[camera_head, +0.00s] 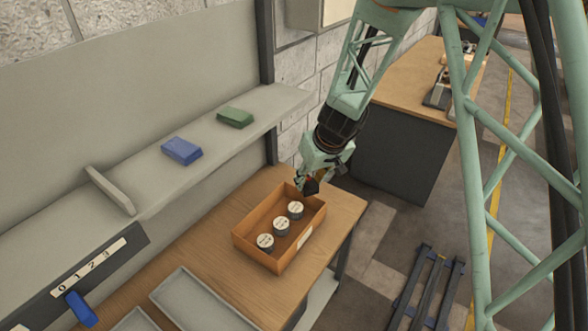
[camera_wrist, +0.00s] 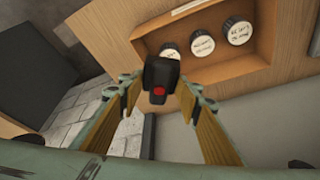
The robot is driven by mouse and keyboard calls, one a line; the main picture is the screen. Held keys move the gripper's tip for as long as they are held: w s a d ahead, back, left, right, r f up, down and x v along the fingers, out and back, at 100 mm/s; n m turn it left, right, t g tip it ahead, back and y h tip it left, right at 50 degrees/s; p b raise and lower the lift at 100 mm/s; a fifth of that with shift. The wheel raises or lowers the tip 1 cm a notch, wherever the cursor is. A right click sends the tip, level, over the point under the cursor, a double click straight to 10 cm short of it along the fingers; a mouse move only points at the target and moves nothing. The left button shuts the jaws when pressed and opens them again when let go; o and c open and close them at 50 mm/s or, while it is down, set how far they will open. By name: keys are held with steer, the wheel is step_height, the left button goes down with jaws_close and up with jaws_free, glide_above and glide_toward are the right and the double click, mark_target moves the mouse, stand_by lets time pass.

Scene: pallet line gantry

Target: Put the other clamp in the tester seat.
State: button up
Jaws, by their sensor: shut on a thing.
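My gripper (camera_head: 310,180) is above the far end of the orange box on the bench. In the wrist view, my gripper's two fingers are on either side of a small black piece (camera_wrist: 160,73) with a red spot, and they are shut on it. This piece looks like the clamp, though its full shape is unclear. It also shows as a dark shape under my gripper in the head view. A grey and black device (camera_head: 438,95) lies on the far bench; I cannot tell whether it holds the tester seat.
The orange box (camera_head: 256,255) holds three round labelled tins (camera_head: 281,227). Grey trays (camera_head: 200,300) lie nearer on the bench. A blue block (camera_head: 181,151) and a green block (camera_head: 235,117) lie on the grey shelf. The far bench (camera_head: 405,75) stands beyond a floor gap.

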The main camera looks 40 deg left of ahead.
steer(key=s+d+f+m+h+b, duration=0.1)
steer(key=d+f+m, duration=0.2)
steer(key=d, duration=0.8)
steer(key=s+d+f+m+t+h+b, duration=0.1)
steer(key=s+d+f+m+h, duration=0.1)
steer(key=d+m, duration=0.4)
steer(key=s+d+f+m+t+h+b, duration=0.1)
steer(key=d+f+m, duration=0.3)
steer(key=d, duration=1.2)
steer(key=shift+s+d+f+m+h+b, duration=0.3)
steer(key=shift+f+b, duration=0.1)
steer(key=shift+b, duration=0.2)
steer(key=shift+s, duration=0.1)
